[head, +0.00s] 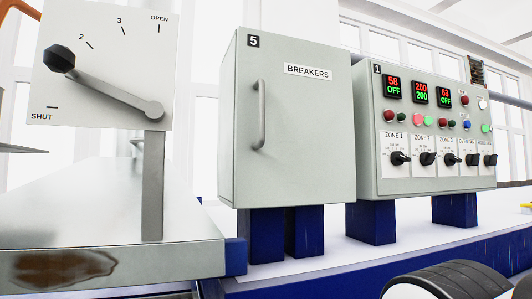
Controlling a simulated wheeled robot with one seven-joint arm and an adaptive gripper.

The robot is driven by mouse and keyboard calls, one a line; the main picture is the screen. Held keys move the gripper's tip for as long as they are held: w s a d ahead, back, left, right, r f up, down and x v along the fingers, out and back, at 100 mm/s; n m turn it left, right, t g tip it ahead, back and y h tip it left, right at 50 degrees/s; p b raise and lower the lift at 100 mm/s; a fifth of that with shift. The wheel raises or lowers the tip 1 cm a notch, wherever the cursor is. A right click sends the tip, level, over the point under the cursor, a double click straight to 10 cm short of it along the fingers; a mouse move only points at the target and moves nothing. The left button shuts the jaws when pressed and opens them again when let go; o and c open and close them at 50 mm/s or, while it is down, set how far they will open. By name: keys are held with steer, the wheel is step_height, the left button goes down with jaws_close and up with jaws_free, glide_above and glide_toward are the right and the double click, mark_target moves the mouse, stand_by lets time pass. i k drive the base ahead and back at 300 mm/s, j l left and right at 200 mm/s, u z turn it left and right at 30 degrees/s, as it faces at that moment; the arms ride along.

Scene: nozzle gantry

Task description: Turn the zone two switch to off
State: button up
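The zone two switch (427,158) is a small black rotary knob under the "ZONE 2" label on the grey control box marked 1 (375,178), at the right in the head view. It sits between the zone 1 switch (399,158) and the zone 3 switch (451,159). Its exact pointer setting is too small to read. The display above zone two (420,93) reads 200 over 200, while the displays on both sides read OFF on their lower lines. My gripper is not in view.
A grey breaker cabinet (315,150) with a vertical handle (261,115) stands left of the control box. A lever plate (100,80) marked SHUT to OPEN stands at far left above a grey bench (170,258). A rounded black-and-white part, likely my arm, shows at bottom right.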

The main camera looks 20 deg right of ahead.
mark_target(426, 158)
steer(key=z, duration=1.15)
